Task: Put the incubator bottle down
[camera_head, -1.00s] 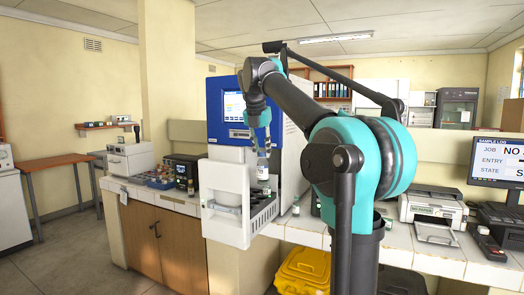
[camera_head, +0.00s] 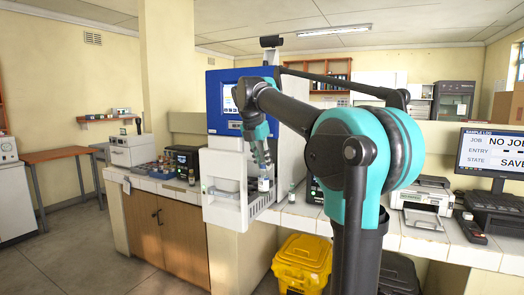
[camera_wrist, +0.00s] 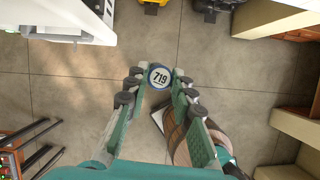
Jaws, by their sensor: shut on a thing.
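My gripper (camera_head: 263,168) is shut on the incubator bottle (camera_head: 263,184), a small clear bottle with a pale label, hanging roughly upright below the fingers. In the wrist view, its round cap marked 719 (camera_wrist: 158,76) sits between my fingertips (camera_wrist: 157,82), with bare floor beneath it. The blue and white incubator (camera_head: 214,110) stands behind my arm. Its white open front section (camera_head: 225,214) is left of the bottle in the head view. My arm hides part of the incubator.
Another small bottle (camera_head: 291,193) stands on the white bench to the right. More bottles stand on the left bench near a black device (camera_head: 183,160). A yellow bin (camera_head: 302,262) is below the bench. A printer (camera_head: 421,197) and monitor (camera_head: 490,155) are at right.

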